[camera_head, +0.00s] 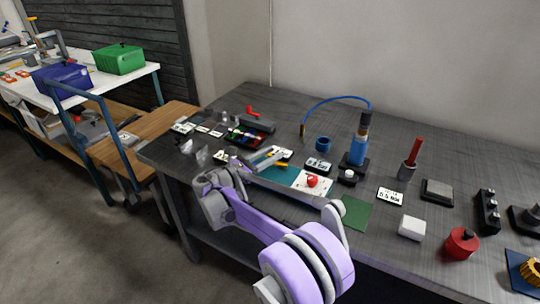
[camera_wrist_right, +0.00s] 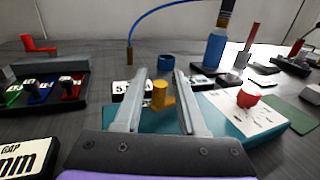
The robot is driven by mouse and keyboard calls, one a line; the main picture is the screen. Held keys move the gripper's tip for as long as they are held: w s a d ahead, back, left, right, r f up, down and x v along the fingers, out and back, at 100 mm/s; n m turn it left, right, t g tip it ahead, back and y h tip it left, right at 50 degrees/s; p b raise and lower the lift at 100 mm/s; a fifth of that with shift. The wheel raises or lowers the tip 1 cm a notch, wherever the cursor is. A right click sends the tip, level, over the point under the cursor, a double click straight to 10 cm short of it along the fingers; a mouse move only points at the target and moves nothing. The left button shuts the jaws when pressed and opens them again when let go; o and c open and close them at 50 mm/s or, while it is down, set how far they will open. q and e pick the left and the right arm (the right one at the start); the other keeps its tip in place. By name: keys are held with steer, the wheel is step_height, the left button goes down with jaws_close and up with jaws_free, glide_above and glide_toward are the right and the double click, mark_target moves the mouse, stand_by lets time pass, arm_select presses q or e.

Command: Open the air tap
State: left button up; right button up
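A teal and white panel (camera_head: 318,188) lies on the grey bench, with a round red knob (camera_head: 312,181) on its white part. In the right wrist view the panel (camera_wrist_right: 222,108) carries a yellow tap-like piece (camera_wrist_right: 160,95), a short upright cylinder with an arm to one side, and the red knob (camera_wrist_right: 247,97) to its right. I cannot tell for sure which is the air tap. My right gripper (camera_wrist_right: 160,76) is open, its two fingers apart on either side of the yellow piece in that view; contact is not clear. My left gripper is not in view.
A blue cylinder on a black base (camera_head: 355,158) with a blue hose (camera_head: 335,99) stands behind the panel. A red-handled tool in a holder (camera_head: 408,168), a white block (camera_head: 412,227) and a red canister (camera_head: 460,244) are to the right. A tray of coloured pieces (camera_head: 243,137) is left.

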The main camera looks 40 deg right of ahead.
jaws_close()
steer(key=shift+w+d+m+g, duration=0.15)
steer(key=shift+d+m+g, duration=0.15)
steer(key=shift+m+g, duration=0.65)
steer(key=shift+w+d+m+g, duration=0.2)
steer(key=shift+m+g, duration=0.35)
steer(key=shift+g, duration=0.8)
steer(key=shift+o, duration=1.3)
jaws_free()
steer(key=v, duration=0.5)
steer(key=p+v, duration=0.1)
steer(key=v, duration=0.4)
steer(key=shift+a+r, duration=0.2)
steer(key=shift+a, duration=0.15)
